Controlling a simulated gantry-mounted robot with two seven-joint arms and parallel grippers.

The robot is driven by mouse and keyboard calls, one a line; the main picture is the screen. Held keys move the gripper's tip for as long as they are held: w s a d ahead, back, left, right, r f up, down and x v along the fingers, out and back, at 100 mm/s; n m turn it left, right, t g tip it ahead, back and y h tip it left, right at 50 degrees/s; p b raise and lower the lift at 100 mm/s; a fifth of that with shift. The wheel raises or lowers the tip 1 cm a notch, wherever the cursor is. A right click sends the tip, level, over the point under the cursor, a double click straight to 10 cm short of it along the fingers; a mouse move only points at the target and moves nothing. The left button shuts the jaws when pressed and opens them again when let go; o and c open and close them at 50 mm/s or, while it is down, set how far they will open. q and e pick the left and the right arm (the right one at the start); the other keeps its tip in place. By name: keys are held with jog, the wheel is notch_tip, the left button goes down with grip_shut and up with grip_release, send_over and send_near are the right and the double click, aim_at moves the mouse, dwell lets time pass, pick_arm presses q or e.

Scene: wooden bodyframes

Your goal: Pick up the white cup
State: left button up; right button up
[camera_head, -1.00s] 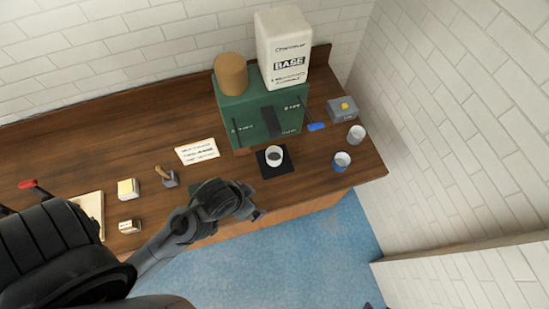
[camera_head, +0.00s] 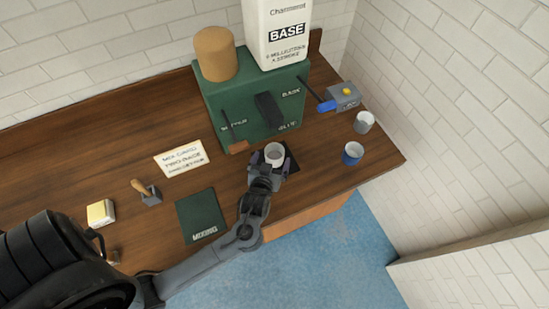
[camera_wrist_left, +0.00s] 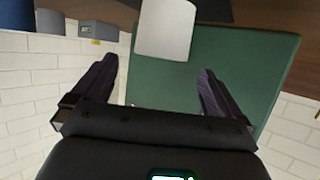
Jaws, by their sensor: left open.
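A white cup (camera_head: 275,153) stands upright on a small black mat (camera_head: 292,162) in front of the green machine. It also shows at the top of the left wrist view (camera_wrist_left: 165,28), ahead of the fingers and between their lines. My left gripper (camera_head: 270,170) is open and empty at the cup's near side. Its two fingers are spread apart in the left wrist view (camera_wrist_left: 155,80). The gripper hides the cup's lower part in the head view, so I cannot tell whether they touch. My right gripper is out of view.
A green machine (camera_head: 222,112) bears a tan cylinder (camera_head: 215,55) and a white BASE container (camera_head: 277,35). A dark green MIXING mat (camera_head: 200,216) lies left.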

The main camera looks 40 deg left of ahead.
aim_at(277, 145)
pick_arm(q)
jog(key=shift+x, duration=3.9)
jog(key=shift+s+f, duration=0.1)
jog(key=shift+f, duration=0.05)
jog(key=shift+c, duration=0.2)
jog(key=c, duration=1.2)
jog(key=shift+c, duration=0.2)
